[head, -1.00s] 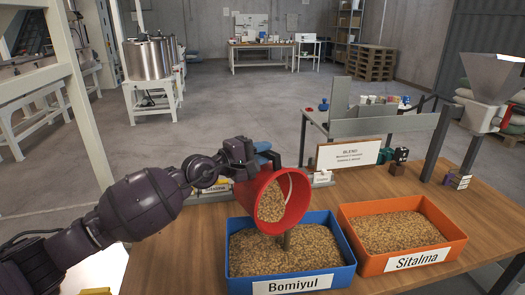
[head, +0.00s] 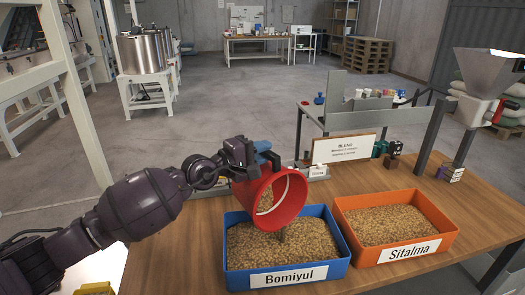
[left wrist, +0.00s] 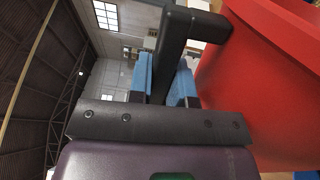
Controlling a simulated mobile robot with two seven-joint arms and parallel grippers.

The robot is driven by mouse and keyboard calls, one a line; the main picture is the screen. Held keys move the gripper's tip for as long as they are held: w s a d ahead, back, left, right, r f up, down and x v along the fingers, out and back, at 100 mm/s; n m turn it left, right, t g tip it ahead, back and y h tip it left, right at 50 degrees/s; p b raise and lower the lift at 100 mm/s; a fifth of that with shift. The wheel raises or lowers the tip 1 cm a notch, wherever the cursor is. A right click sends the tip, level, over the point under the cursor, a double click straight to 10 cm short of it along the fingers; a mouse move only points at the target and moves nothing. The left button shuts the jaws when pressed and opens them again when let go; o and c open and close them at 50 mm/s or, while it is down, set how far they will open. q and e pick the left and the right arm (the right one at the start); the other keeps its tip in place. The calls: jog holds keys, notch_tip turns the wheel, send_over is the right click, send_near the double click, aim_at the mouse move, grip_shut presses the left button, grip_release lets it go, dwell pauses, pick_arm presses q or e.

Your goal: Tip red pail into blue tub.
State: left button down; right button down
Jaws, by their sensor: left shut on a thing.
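The red pail (head: 291,211) is tilted well over above the blue tub (head: 233,281), its mouth facing the camera and down. Some tan grain-like pellets (head: 266,199) still show inside the pail, and a thin stream (head: 282,235) drops from its lip. The blue tub, labelled "Bomiyul", holds a bed of the same pellets. My left gripper (head: 262,154) is shut on the pail's dark handle. In the left wrist view the blue fingers (left wrist: 165,82) close around the handle bar, next to the red pail wall (left wrist: 262,90). My right gripper is not in view.
An orange tub (head: 456,237) labelled "Sitalma", also full of pellets, stands right of the blue tub. A "BLEND" sign (head: 345,149) and a small label card stand behind the tubs. A hopper (head: 486,75) is at the right. Bare wooden tabletop (head: 180,240) lies left.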

pick_arm(q)
jog(key=shift+r, duration=0.1)
jog(key=shift+s+d+m+p, duration=0.4)
jog(key=shift+s+p, duration=0.05)
jog(key=shift+p, duration=0.25)
jog(key=shift+s+d+p, duration=0.2)
jog(key=shift+s+p, duration=0.05)
jog(key=shift+p, duration=0.05)
jog(key=shift+s+d+r+m+p, duration=0.1)
jog(key=shift+s+d+m+p, duration=0.25)
jog(key=shift+p, duration=0.3)
jog(key=shift+w+a+f+b, duration=0.2)
jog(key=shift+w+a+b, duration=0.2)
jog(key=shift+b, duration=0.3)
jog(key=shift+w+a+f+n+b, duration=0.1)
jog(key=shift+w+a+n+b, duration=0.4)
jog(key=shift+b, duration=0.35)
jog(key=shift+w+a+r+n+b, duration=0.2)
jog(key=shift+w+a+n+b, duration=0.25)
jog(key=shift+w+n+b, duration=0.35)
